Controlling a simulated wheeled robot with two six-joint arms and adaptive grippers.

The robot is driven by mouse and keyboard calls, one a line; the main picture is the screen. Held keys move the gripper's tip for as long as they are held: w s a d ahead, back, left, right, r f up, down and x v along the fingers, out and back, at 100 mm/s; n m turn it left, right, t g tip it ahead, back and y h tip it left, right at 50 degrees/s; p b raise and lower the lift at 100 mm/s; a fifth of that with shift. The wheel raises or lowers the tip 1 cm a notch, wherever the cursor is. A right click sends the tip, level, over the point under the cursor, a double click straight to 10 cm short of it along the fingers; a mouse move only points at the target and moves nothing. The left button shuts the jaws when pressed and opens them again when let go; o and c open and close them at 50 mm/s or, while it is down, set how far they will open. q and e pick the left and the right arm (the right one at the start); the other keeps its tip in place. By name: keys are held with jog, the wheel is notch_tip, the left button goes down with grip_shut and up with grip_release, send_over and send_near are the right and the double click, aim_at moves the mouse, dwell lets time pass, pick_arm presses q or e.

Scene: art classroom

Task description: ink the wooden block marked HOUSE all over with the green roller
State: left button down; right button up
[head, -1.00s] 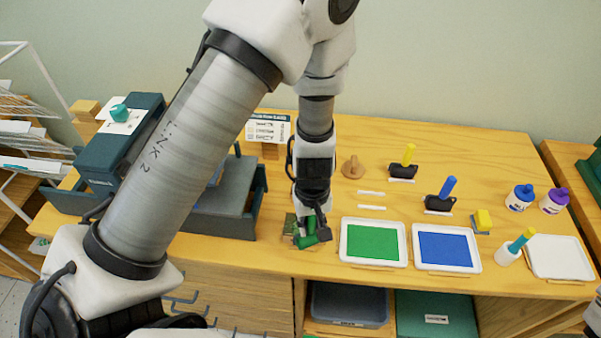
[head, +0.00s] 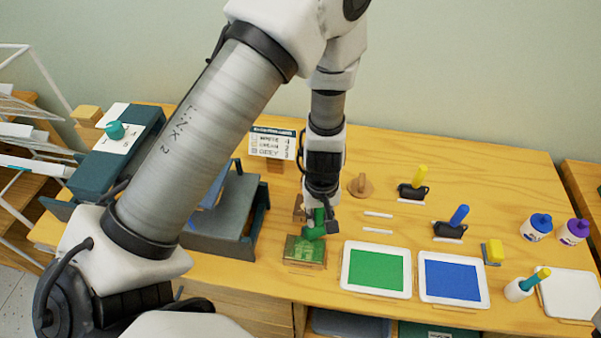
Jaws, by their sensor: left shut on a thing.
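The wooden block marked HOUSE (head: 304,252) lies flat on the table, left of the green ink tray. Its top face shows green with a pale house-like pattern; the lettering is too small to read. My left gripper (head: 320,222) is shut on the green roller (head: 314,232), at the block's far edge. I cannot tell whether the roller touches the block. The green ink tray (head: 377,271) is just right of the block.
A blue ink tray (head: 453,278) and a white tray (head: 569,294) lie to the right. Behind stand black rollers with yellow (head: 413,191) and blue (head: 450,229) handles. A wooden disc with a knob (head: 360,186) is behind my gripper. A dark press (head: 225,215) is left of the block.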

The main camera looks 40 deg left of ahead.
aim_at(320, 210)
pick_arm(q)
jog(key=shift+r+p, duration=0.35)
jog(key=shift+r, duration=0.6)
jog(key=r, duration=0.1)
jog(key=r+p, duration=0.1)
jog(key=p, duration=0.1)
jog(key=shift+s+d+r, duration=0.25)
jog(key=shift+s+r, duration=0.15)
jog(key=shift+w+a+r+p, duration=0.1)
jog(key=shift+w+r+p, duration=0.05)
jog(key=shift+r+p, duration=0.4)
jog(key=shift+w+a+r+p, duration=0.1)
jog(key=shift+r+p, duration=0.3)
jog(key=shift+p, duration=0.25)
jog(key=shift+r, duration=0.3)
jog(key=shift+s+d+r+p, duration=0.15)
jog(key=shift+r+p, duration=0.1)
jog(key=shift+p, duration=0.2)
pick_arm(e)
notch_tip(320, 210, up, 7)
jog(key=shift+d, duration=0.4)
pick_arm(q)
jog(key=shift+f, duration=0.1)
pick_arm(e)
jog(key=shift+w+f, duration=0.1)
jog(key=shift+w, duration=0.05)
